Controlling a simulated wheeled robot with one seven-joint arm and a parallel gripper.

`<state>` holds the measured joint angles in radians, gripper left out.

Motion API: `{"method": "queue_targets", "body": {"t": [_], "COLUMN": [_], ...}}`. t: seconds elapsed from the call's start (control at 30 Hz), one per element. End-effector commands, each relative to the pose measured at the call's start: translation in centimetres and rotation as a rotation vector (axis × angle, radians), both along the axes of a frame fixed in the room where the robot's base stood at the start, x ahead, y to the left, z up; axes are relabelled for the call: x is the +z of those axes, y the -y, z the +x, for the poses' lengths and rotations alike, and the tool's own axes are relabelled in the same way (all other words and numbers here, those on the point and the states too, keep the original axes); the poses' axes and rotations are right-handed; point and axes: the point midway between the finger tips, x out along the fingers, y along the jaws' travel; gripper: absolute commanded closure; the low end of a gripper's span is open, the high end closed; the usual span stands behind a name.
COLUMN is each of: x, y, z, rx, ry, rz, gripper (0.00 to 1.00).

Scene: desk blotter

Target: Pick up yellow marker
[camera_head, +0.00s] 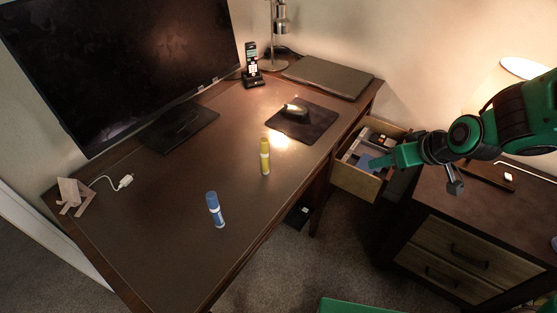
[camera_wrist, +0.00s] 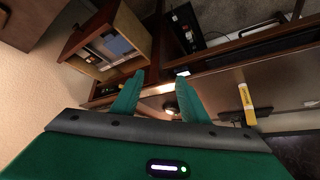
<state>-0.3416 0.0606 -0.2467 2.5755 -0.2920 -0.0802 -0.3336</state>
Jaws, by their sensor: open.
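My gripper (camera_head: 376,163) is out to the right of the desk, by the open drawer, well apart from the yellow marker. In the wrist view its two green fingers (camera_wrist: 158,98) are spread, with nothing held between them.
The open drawer (camera_head: 338,178) with items inside juts out under the desk's right end. A mouse pad (camera_head: 318,123) with a mouse, a laptop (camera_head: 328,76), a phone (camera_head: 252,72) and a monitor (camera_head: 120,60) occupy the desk's back. The desk around both markers is clear.

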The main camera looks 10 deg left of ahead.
Motion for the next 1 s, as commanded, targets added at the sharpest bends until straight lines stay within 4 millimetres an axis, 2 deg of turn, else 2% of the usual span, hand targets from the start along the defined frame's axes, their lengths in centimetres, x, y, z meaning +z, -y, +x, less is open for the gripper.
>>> {"method": "queue_targets", "body": {"t": [0.03,0.2,0.3,0.4,0.5,0.7,1.0], "x": [-1.0,-2.5,-3.2,-3.8,-4.2,-4.5,-5.5], "y": [-3.5,-13.8,-18.9,-22.6,-25.1,-27.2,-29.6], "z": [0.3,0.3,-0.7,-1.9,-2.9,-3.9,-2.3], "rx": [0.067,0.231,0.292,0.328,0.344,0.350,0.354], "ry": [0.036,0.194,0.275,0.343,0.394,0.446,0.455], "rz": [0.024,0.132,0.194,0.245,0.280,0.313,0.317], "gripper": [0.60,0.60,0.60,0.60,0.60,0.60,0.60]}}
